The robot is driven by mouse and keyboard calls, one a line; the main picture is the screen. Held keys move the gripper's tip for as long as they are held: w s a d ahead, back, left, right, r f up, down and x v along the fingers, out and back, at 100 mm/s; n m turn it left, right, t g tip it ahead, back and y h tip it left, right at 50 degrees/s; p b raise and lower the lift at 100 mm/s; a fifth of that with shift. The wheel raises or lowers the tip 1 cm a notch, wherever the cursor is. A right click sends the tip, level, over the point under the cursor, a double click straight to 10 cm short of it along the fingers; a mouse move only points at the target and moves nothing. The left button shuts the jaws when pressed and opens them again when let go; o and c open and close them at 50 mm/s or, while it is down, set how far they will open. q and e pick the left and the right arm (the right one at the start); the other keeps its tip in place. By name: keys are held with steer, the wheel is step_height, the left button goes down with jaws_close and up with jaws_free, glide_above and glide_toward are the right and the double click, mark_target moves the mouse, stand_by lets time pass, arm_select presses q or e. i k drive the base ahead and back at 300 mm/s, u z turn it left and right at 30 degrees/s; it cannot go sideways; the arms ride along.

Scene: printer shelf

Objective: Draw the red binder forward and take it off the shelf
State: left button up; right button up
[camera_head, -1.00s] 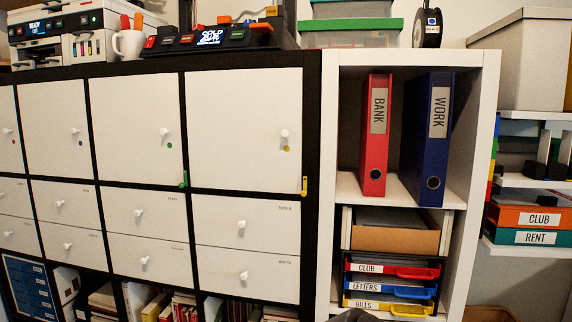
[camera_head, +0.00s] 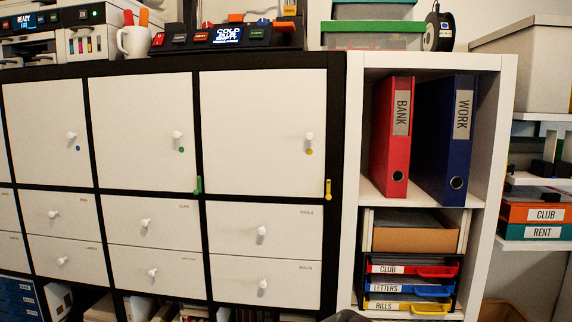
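The red binder (camera_head: 391,140) stands upright in the open top compartment of the white shelf (camera_head: 352,180), at the right of the head view. Its spine faces me, with a white BANK label near the top and a round finger hole near the bottom. A blue binder (camera_head: 449,145) labelled WORK stands just to its right. To its left is a narrow gap before the shelf's side wall. Neither of my grippers can be made out. A small dark shape shows at the bottom edge, too cut off to identify.
Below the binders are a cardboard-coloured tray (camera_head: 408,240) and red, blue and yellow letter drawers. A black-framed cabinet with white doors (camera_head: 264,125) fills the left. Boxes (camera_head: 372,36) and a tape dispenser (camera_head: 439,30) stand on top. More shelves with boxes (camera_head: 540,213) are at right.

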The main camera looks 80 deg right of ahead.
mark_target(392, 99)
steer(key=z, duration=2.3)
